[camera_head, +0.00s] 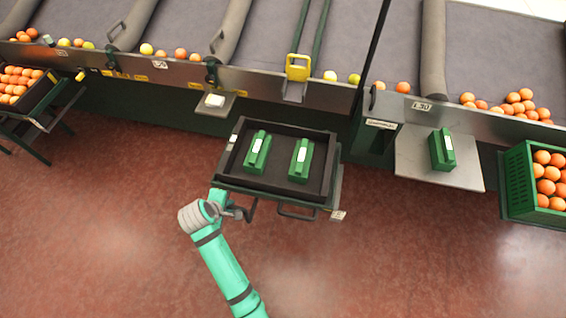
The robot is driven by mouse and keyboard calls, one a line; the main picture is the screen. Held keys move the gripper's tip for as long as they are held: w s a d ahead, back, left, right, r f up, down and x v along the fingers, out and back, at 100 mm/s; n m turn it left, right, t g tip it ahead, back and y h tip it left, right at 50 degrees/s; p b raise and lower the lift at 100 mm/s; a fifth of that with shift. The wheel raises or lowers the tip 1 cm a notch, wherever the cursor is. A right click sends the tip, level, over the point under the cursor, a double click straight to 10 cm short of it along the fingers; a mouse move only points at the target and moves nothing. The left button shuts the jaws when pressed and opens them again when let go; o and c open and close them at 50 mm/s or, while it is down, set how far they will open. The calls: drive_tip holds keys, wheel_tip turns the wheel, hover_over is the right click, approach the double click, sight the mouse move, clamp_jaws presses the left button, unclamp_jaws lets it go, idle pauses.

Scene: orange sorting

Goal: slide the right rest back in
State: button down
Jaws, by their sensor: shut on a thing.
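A dark tray stand (271,193) is in the middle of the head view, its black tray holding two green boxes with white labels. Two dark handle bars show at its near side. The left bar (252,212) is at the near left corner, and the right bar (297,214) is a wider loop under the near edge. My gripper (236,211) is at the left bar and shut on it. The fingers are small and dark, so their exact grip is hard to see. I cannot tell which part is the right rest. The right bar is apart from my gripper.
A grey shelf (412,168) with a green box (442,150) juts out at the right. A green crate of oranges (516,190) stands beyond it. A sorting line (160,70) with oranges runs along the back. The red floor (400,260) in front is clear.

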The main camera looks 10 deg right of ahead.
sight(236, 180)
drive_tip(key=shift+w, duration=0.15)
drive_tip(key=shift+w+d, duration=0.6)
drive_tip(key=shift+w, duration=1)
drive_tip(key=shift+w+d, duration=0.65)
drive_tip(key=shift+w, duration=1)
drive_tip(key=shift+w+d, duration=0.6)
drive_tip(key=shift+w, duration=1)
drive_tip(key=c, duration=1.4)
unclamp_jaws()
drive_tip(key=shift+o, duration=0.2)
wheel_tip(236, 180, up, 7)
